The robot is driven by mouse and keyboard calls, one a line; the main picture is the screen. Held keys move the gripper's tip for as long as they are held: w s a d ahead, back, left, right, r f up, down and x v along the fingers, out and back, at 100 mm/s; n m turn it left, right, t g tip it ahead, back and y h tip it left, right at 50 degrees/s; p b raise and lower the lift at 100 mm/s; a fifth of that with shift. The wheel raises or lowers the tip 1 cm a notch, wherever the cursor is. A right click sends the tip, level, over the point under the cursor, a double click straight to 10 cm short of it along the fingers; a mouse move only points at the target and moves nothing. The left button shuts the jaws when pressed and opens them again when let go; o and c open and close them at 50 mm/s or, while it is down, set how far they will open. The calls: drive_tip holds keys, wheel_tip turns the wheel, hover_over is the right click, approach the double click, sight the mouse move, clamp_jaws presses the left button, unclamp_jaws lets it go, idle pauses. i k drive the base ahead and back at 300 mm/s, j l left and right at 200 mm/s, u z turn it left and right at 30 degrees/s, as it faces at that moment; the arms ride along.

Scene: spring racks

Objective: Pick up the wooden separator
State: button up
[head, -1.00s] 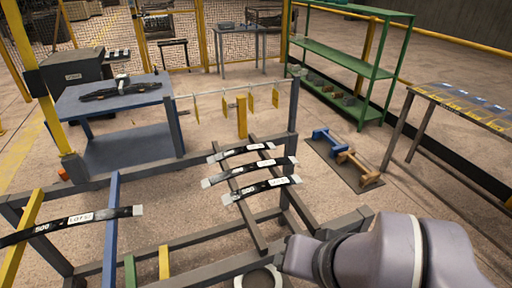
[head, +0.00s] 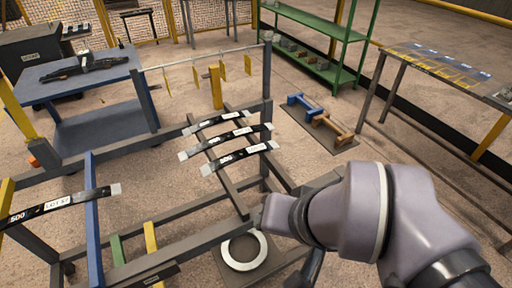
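The wooden separator (head: 332,129) is a tan, dumbbell-like piece with a block at each end. It lies on a dark mat (head: 309,133) on the floor, right of the rack. A similar blue separator (head: 304,106) lies just behind it on the same mat. My arm reaches in from the lower right, nearer the camera than the mat, and appears apart from both separators. My gripper's fingers do not show.
A rack (head: 190,240) with several dark curved springs (head: 240,154) stands left of the mat. A green shelf (head: 315,60) is behind and a long table (head: 440,70) to the right. A white ring (head: 245,252) lies low in the middle. Open floor lies around the mat.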

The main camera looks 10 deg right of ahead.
sight(343, 139)
drive_tip(key=l+u, duration=0.4)
drive_tip(key=l, duration=0.45)
drive_tip(key=l+u, duration=0.4)
drive_tip(key=l, duration=0.5)
drive_tip(key=i+l+u, duration=0.15)
drive_tip(key=l+u, duration=0.3)
drive_tip(key=l, duration=0.2)
drive_tip(key=l+u, duration=0.45)
drive_tip(key=l, duration=0.2)
drive_tip(key=l+u, duration=0.45)
drive_tip(key=l, duration=0.25)
